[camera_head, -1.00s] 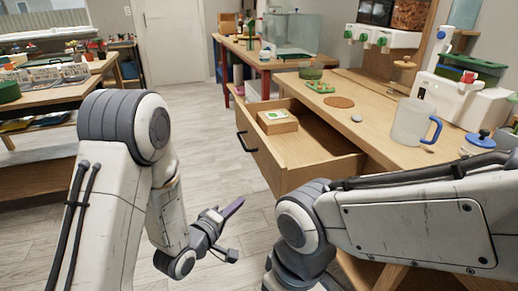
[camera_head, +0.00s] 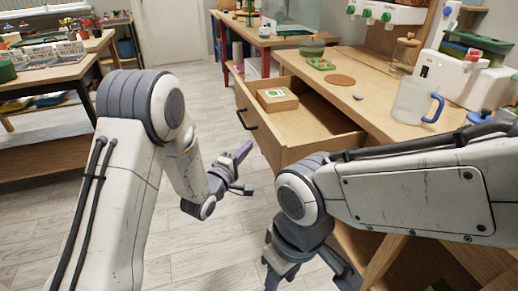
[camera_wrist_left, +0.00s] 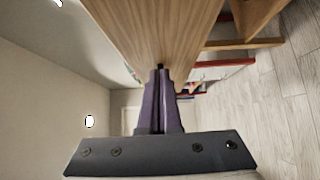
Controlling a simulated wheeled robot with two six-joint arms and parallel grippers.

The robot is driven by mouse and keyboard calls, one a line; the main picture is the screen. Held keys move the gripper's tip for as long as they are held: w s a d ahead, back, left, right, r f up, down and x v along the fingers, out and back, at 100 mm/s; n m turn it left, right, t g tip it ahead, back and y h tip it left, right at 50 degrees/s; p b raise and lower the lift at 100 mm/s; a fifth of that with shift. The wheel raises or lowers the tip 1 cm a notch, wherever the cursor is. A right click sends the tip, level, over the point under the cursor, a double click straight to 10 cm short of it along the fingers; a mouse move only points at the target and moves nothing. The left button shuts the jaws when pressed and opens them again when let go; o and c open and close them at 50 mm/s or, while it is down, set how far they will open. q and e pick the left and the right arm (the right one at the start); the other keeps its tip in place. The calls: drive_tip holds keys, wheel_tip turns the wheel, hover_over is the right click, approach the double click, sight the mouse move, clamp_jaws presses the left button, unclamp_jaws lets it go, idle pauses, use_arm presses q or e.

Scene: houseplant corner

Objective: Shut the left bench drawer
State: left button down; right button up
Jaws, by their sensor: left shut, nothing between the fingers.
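The left bench drawer (camera_head: 308,143) is pulled out from under the wooden bench top, with its dark bar handle (camera_head: 247,120) on the front facing left. A small box with a green and white label (camera_head: 277,98) lies inside the drawer. My left gripper (camera_head: 243,151) is shut and empty, low in front of the drawer, below its handle in the picture. I cannot tell if it touches the drawer. In the left wrist view its purple fingers (camera_wrist_left: 160,75) are together, with a wooden surface beyond. My right gripper (camera_head: 308,272) is partly visible at the bottom, its jaws unclear.
The bench top (camera_head: 375,108) holds a clear jug with a blue handle (camera_head: 412,102), a round cork mat (camera_head: 341,80) and a white appliance (camera_head: 450,75). A red-legged table (camera_head: 265,42) stands behind. Open floor (camera_head: 190,100) lies left of the drawer.

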sight(265, 140)
use_arm(q)
drive_tip(key=shift+w+d, duration=0.2)
drive_tip(key=shift+d, duration=0.7)
drive_tip(key=shift+w+d, duration=0.15)
drive_tip(key=shift+d, duration=0.75)
use_arm(e)
drive_tip(key=shift+f, duration=0.2)
